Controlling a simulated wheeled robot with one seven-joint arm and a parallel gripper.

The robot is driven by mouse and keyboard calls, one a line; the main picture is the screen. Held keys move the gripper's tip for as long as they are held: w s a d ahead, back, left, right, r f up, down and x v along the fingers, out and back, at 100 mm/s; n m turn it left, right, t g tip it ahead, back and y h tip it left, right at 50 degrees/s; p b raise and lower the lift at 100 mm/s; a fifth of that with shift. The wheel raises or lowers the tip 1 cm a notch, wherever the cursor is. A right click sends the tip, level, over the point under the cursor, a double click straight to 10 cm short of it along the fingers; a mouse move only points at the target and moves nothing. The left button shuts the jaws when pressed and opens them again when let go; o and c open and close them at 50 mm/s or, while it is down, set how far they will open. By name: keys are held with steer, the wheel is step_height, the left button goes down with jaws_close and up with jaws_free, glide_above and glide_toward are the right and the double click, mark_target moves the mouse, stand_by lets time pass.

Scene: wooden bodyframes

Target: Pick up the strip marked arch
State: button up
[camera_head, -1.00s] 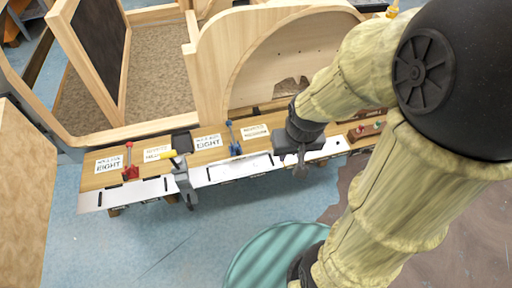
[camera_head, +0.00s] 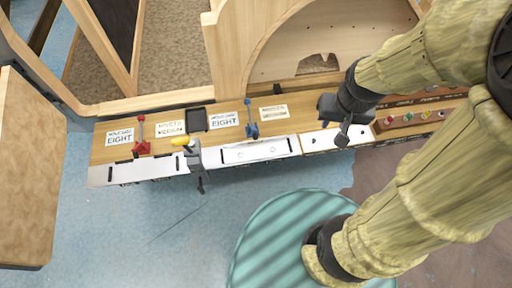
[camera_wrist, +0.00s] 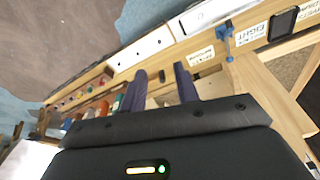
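A long wooden bench holds several white cards and white strips. One white strip (camera_head: 258,151) lies mid-bench, another (camera_head: 125,173) at the left end, and a shorter one (camera_head: 325,139) at the right by my gripper. I cannot read "arch" on any of them. My gripper (camera_head: 342,138) is over the bench's right part and partly covers the short strip. In the wrist view my gripper (camera_wrist: 159,88) has its two dark fingers apart with nothing held between them. White strips (camera_wrist: 141,52) show beyond the fingers there.
A red clamp (camera_head: 141,140), a blue clamp (camera_head: 252,120) and a grey tool with a yellow handle (camera_head: 193,155) stand on the bench. Coloured knobs (camera_head: 408,117) are at its right. An arched wooden frame (camera_head: 238,70) rises behind. A teal round stool (camera_head: 275,235) stands in front.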

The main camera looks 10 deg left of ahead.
steer(key=w+a+f+m+g+b, duration=0.1)
steer(key=w+a+f+m+b, duration=0.3)
steer(key=w+f+m+b, duration=0.25)
steer(key=m+g+b, duration=0.2)
steer(key=m+b, duration=0.4)
steer(key=m, duration=0.2)
glide_above(278, 137)
step_height(278, 137, down, 6)
steer(key=shift+s, duration=0.2)
step_height(278, 137, down, 12)
steer(key=shift+f+b, duration=0.1)
steer(key=shift+b, duration=0.4)
steer(key=f, duration=0.5)
steer(key=shift+w+f, duration=0.15)
steer(key=shift+w, duration=0.15)
